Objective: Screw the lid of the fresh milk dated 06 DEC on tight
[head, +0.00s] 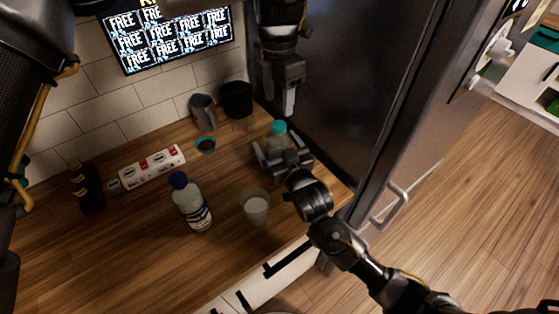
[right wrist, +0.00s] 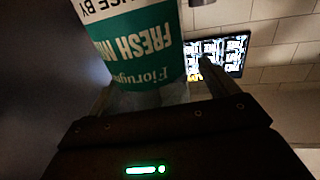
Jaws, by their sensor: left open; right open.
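A milk bottle with a teal lid (head: 279,127) stands upright at the right end of the wooden counter, beside the dark cabinet side. In the right wrist view its green label (right wrist: 145,50) reads FRESH MILK; no date shows. My right gripper (head: 278,152) is open low around this bottle, with a finger on either side; I cannot tell whether they touch it. My left gripper (head: 288,103) is open and empty, pointing down above and slightly behind the lid. Whether the lid is tight cannot be seen. A second bottle with a dark blue lid (head: 179,180) stands farther left.
A glass of milk (head: 256,208) stands near the front edge, left of my right gripper.

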